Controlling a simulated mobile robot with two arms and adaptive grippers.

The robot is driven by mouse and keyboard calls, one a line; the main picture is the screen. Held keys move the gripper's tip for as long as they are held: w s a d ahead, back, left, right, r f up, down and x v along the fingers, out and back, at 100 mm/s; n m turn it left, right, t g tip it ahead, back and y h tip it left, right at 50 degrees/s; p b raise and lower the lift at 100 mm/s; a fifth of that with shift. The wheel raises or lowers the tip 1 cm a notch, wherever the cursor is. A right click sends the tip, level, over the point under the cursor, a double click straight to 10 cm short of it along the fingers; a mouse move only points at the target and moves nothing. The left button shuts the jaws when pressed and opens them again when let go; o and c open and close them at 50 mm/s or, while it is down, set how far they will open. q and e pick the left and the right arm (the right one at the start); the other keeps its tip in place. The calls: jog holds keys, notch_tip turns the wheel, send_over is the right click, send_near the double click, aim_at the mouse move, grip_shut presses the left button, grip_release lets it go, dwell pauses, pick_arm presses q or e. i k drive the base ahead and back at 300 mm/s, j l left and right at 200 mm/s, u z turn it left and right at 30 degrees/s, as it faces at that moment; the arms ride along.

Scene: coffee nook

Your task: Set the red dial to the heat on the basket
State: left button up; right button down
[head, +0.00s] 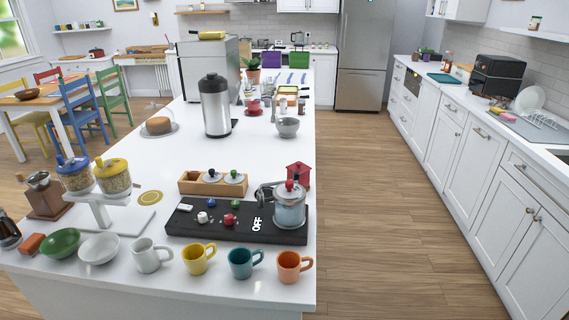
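A black hot plate (182,222) lies near the front of the white island. A red dial (229,219) sits on its front left part, and white "OFF" lettering (257,224) shows to the right of the dial. A white knob (203,216), a green knob (234,203), a blue knob (210,202) and a small white tag (185,208) are also on the left part. A grey-blue pot (290,211) with a red lid knob stands on the right part. No basket with a heat marking can be made out. Neither of my grippers is in view.
White (146,254), yellow (198,258), teal (241,263) and orange (291,266) mugs stand along the front edge. A wooden box (187,189) and a red box (299,175) stand behind the plate. A dispenser stand (105,221) stands to the left.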

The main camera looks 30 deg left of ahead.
aim_at(229, 218)
jog(key=u, duration=1.4)
